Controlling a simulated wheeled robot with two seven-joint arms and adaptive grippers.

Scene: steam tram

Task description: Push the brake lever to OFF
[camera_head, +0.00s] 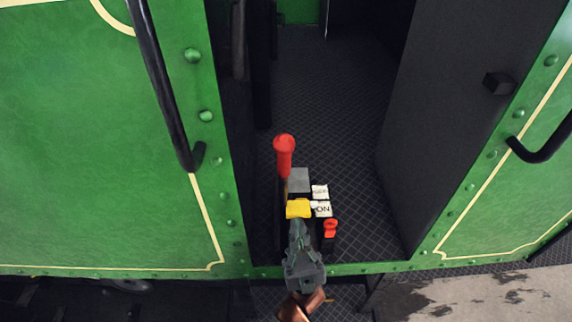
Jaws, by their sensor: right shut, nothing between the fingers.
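A lever with a red grip (284,158) and round red knob stands at the left of a small control box in the tram's doorway. Beside it are a grey block (299,180) and a yellow block (298,208). A white label (322,209) bears the letters of ON; a second white label (320,192) behind it is too small to read. My right gripper (298,226) is shut and empty, just in front of the yellow block, below the red grip in the picture. I cannot tell whether it touches the block. My left gripper is not in view.
A small red part (330,228) sits at the box's front right. Green riveted panels with black handrails (165,85) flank the doorway. A dark wall (455,110) stands on the right. The patterned floor (335,110) behind the box is clear.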

